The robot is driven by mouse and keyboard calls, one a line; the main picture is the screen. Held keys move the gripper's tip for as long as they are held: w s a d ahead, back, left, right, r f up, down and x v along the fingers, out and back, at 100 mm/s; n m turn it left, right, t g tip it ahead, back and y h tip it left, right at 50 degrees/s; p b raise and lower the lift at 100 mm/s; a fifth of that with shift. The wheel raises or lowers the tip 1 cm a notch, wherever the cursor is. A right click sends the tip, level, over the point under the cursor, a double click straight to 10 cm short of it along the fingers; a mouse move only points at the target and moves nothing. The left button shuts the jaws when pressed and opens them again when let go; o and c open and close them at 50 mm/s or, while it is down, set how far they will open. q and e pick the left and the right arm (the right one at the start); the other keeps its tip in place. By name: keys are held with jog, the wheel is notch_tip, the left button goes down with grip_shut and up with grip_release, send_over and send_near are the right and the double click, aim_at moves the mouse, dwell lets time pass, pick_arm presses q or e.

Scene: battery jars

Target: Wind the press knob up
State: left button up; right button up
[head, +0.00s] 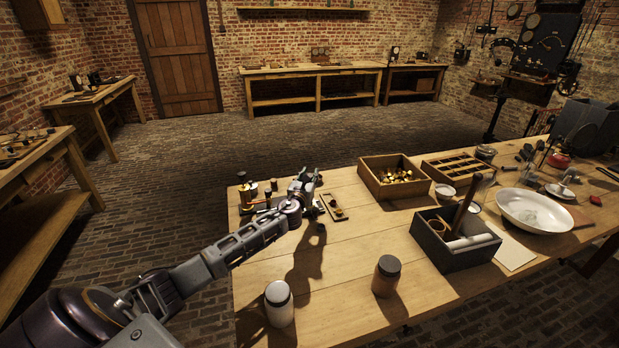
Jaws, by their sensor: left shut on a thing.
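My left gripper (304,184) is at the back left of the wooden workbench (345,260), its arm reaching in from the lower left. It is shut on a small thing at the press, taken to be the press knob. The fingers hide most of the knob, and its height cannot be told. Small dark and brass apparatus (246,193) stands on the bench just left of the gripper. My right gripper is not in view.
A small board with brass parts (334,207) lies right of the gripper. A white jar (279,303) and a brown jar (386,276) stand in front. A wooden box (373,187), a dark crate (430,253) and a white basin (522,203) are further right.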

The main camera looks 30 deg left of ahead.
pick_arm(q)
jog(key=o, duration=1)
jog(key=shift+s, duration=0.1)
jog(key=shift+v, duration=5.9)
